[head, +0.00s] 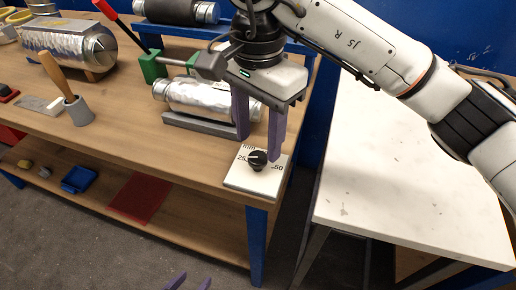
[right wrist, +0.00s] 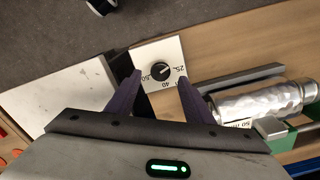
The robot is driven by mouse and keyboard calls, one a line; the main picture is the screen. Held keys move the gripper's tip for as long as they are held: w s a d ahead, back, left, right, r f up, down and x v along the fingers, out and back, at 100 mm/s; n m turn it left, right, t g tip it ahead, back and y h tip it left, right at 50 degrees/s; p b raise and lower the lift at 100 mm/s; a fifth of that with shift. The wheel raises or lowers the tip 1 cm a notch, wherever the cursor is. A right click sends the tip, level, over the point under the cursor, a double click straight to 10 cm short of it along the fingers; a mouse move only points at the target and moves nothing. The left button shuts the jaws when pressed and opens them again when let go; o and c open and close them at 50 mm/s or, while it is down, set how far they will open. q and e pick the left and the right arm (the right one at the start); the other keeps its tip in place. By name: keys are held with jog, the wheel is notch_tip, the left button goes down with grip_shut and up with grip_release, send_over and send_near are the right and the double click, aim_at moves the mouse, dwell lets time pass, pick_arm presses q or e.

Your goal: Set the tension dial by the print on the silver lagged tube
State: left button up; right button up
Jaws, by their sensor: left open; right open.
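The tension dial is a black knob (head: 257,160) on a white plate (head: 240,179) at the bench's front right corner. In the right wrist view the knob (right wrist: 160,71) has 25, 40 and 50 printed around it, and its white mark seems to point towards 25. The silver lagged tube (head: 205,98) lies in a grey holder behind the plate; its label (right wrist: 237,125) is upside down in the right wrist view and seems to start with 50. My right gripper (head: 258,149) is open above the knob, fingers on either side. My left gripper (head: 190,283) is open and empty, only its tips showing.
A green clamp (head: 152,66) with a red handle stands behind the tube. A larger silver tube (head: 75,45) lies at the back left, near a wooden-handled tool in a grey cup (head: 79,112). A white table (head: 410,170) is at right, across a gap.

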aim_at(258, 157)
jog(key=shift+f, duration=2.3)
jog(key=shift+c, duration=0.4)
jog(key=c, duration=1)
jog(key=shift+o, duration=0.2)
